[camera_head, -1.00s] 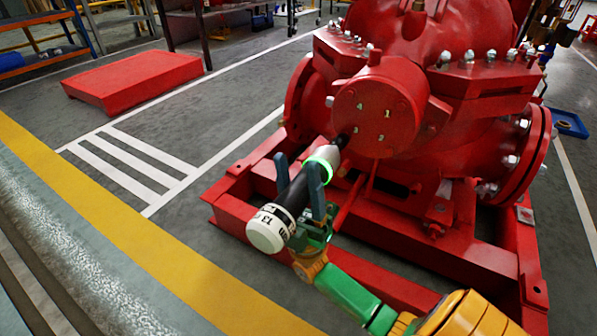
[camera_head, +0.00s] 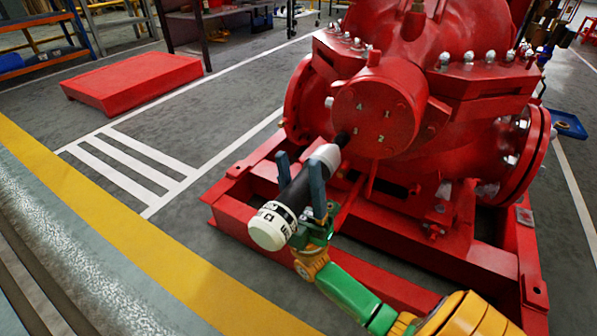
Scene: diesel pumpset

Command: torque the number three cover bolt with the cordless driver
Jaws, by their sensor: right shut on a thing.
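The cordless driver (camera_head: 293,200) is a black and white cylinder with a dark tip. My right gripper (camera_head: 300,170) is shut around its body, with one blue-grey finger on each side. The driver points up and right at the red pump's round end cover (camera_head: 377,118). Its dark tip is at the lower left of the cover, by the place marked 3; the bolt there is hidden or too small to tell. The marks 4, 1 and 2 show on the cover. No lit ring shows on the driver. My left gripper is not in view.
The red pump (camera_head: 420,70) stands on a red steel base frame (camera_head: 250,215). A low red platform (camera_head: 135,80) lies on the floor at the upper left. A blue tray (camera_head: 568,125) is at the far right. The grey floor left of the frame is clear.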

